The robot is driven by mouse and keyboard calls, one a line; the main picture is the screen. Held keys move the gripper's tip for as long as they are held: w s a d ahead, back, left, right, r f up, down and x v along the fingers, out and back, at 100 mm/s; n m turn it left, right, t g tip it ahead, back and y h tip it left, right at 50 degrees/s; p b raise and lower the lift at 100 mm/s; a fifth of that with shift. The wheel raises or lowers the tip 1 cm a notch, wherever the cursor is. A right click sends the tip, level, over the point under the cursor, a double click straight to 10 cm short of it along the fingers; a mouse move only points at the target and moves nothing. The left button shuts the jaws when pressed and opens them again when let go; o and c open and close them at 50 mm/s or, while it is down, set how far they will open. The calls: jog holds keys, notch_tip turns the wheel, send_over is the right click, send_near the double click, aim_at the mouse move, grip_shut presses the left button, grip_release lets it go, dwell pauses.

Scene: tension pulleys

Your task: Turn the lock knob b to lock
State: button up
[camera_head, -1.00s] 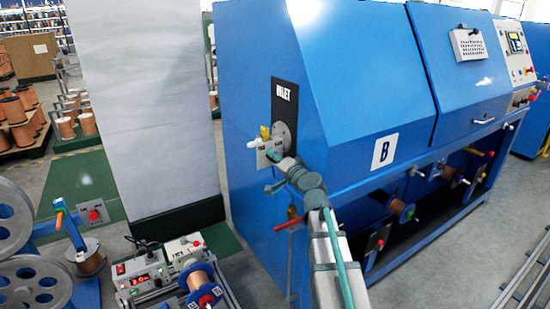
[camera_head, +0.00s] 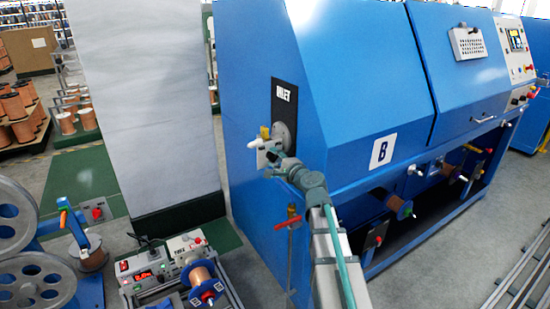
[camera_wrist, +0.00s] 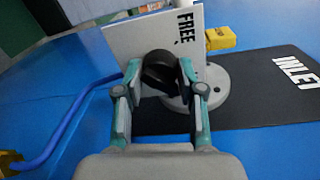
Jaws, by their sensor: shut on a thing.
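A black lock knob (camera_wrist: 158,66) sits on a light plate (camera_wrist: 118,45) marked FREE, by the INLET of the blue machine B (camera_head: 340,90). In the wrist view my gripper (camera_wrist: 158,82) has a finger on each side of the knob and is shut on it. The word FREE lies just above and right of the knob. Any other marking on the plate is hidden or unreadable. In the head view my gripper (camera_head: 275,160) is at the small plate (camera_head: 264,150) below the INLET panel (camera_head: 284,97), and it hides the knob.
A yellow block (camera_wrist: 220,38) and a round flange (camera_wrist: 210,88) are close to the right of my fingers. A bent blue bar (camera_wrist: 72,120) passes on the left.

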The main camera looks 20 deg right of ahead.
jog(key=shift+d, duration=0.1)
dwell(0.3)
jog(key=o, duration=1.1)
jog(key=shift+o, duration=0.2)
jog(key=shift+s, duration=0.5)
jog(key=v, duration=1.1)
jog(key=shift+d, duration=0.15)
